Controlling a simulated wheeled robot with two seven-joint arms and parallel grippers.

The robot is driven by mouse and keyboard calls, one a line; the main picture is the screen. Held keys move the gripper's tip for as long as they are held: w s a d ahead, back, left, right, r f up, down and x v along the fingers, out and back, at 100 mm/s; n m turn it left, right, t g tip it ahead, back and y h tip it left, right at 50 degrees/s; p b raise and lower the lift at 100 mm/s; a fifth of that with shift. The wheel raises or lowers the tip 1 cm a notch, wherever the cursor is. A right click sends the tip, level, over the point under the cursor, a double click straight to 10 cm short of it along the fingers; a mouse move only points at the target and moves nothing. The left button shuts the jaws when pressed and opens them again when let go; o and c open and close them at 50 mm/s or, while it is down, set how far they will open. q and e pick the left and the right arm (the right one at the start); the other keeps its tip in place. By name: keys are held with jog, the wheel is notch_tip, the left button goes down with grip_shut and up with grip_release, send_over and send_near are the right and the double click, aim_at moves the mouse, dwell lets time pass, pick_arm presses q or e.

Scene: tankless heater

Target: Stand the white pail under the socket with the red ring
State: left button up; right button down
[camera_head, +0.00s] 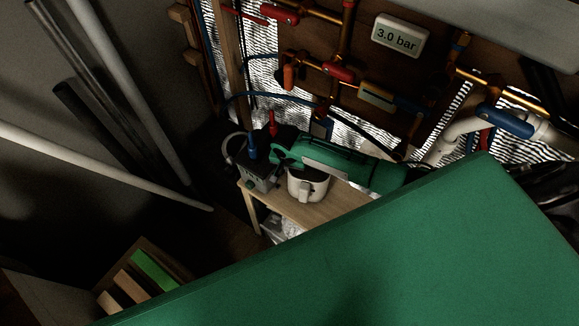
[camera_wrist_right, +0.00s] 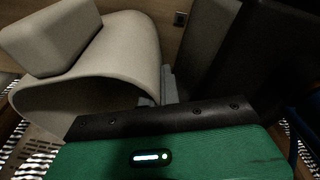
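The white pail (camera_head: 318,184) stands upright on the wooden bench in the head view, its blocky handle towards me. In the right wrist view, the pail (camera_wrist_right: 125,55) is large and close at upper left. My right gripper (camera_head: 287,153) reaches in from the right, just behind and above the pail. In the wrist view, dark finger parts stand right of the pail; I cannot tell whether they grip its wall. My left gripper is not in view. Several red fittings show on the pipes above, but I cannot make out which socket has the red ring.
The small wooden bench (camera_head: 341,202) has some bare top right of the pail. A grey and black unit (camera_head: 262,182) with blue and red upright parts stands left of the pail. Pipes, valves and a "3.0 bar" display (camera_head: 401,36) are on the wall behind.

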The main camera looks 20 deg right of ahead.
jog(key=shift+f, duration=0.25)
jog(key=c, duration=1.6)
grip_release()
jog(key=shift+o, duration=0.2)
jog(key=r, duration=0.4)
jog(key=s+a+r+b, duration=0.1)
jog(key=r, duration=0.8)
jog(key=shift+s+a+r, duration=0.15)
jog(key=shift+s+r, duration=0.15)
